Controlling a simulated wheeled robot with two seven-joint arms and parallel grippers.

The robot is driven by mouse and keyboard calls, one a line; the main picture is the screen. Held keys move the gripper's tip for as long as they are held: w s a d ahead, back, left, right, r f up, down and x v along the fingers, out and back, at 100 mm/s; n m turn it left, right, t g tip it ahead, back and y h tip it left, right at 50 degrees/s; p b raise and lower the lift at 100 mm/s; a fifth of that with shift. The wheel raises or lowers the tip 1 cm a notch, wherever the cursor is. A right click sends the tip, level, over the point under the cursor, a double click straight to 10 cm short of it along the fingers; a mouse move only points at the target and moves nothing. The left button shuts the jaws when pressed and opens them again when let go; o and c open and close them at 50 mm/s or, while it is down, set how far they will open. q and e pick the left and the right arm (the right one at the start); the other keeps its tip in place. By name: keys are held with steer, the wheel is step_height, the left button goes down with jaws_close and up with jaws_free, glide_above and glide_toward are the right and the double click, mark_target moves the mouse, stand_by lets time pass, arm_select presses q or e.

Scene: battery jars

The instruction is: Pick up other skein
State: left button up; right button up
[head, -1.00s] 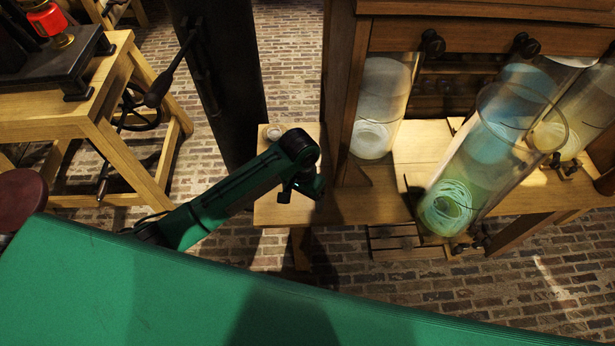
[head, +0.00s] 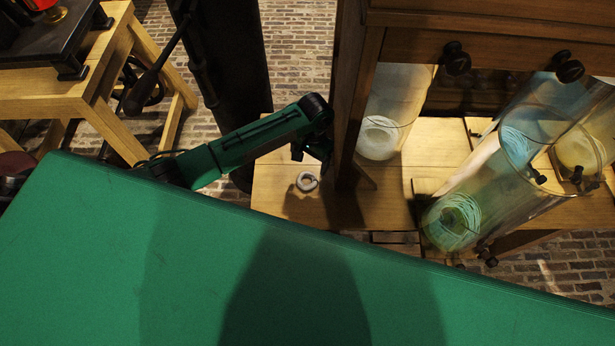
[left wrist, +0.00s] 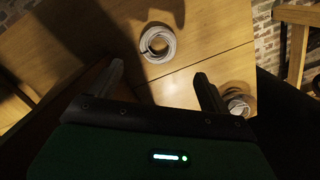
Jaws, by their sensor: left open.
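A small grey-white skein (head: 307,181), a ring-shaped coil, lies flat on the pale wooden bench (head: 285,205) in the head view. It also shows in the left wrist view (left wrist: 158,44), beyond and between the fingertips. My left gripper (head: 312,152) hangs above the bench, just past the skein, empty. In the left wrist view its two fingers (left wrist: 158,74) are spread apart, with bare wood between them. A second pale coil (left wrist: 238,102) shows beside the right finger, partly hidden. My right gripper is in neither view.
Glass jars stand right of the cabinet post: one holds a white coil (head: 379,138), a tilted-looking one a greenish coil (head: 453,222), another a yellowish coil (head: 577,150). The dark cabinet post (head: 358,90) stands close to my left gripper. A wooden table (head: 60,98) is at left.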

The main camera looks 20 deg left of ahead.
mark_target(307, 183)
arm_select(q)
step_height(307, 183, down, 3)
steer(key=shift+s+r, duration=0.15)
steer(key=shift+f, duration=0.55)
steer(key=shift+s+f+p, duration=0.15)
steer(key=shift+f+p, duration=0.15)
steer(key=shift+p, duration=0.1)
steer(key=f, duration=0.1)
steer(key=f+p, duration=0.1)
steer(key=f, duration=0.1)
steer(key=shift+s+f, duration=0.2)
steer(key=shift+s, duration=0.15)
steer(key=shift+f, duration=0.5)
steer(key=c, duration=1.1)
steer(key=shift+o, duration=0.2)
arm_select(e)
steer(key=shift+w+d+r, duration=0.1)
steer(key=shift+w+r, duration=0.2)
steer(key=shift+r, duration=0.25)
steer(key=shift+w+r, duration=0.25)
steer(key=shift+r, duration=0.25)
arm_select(q)
steer(key=shift+r, duration=0.1)
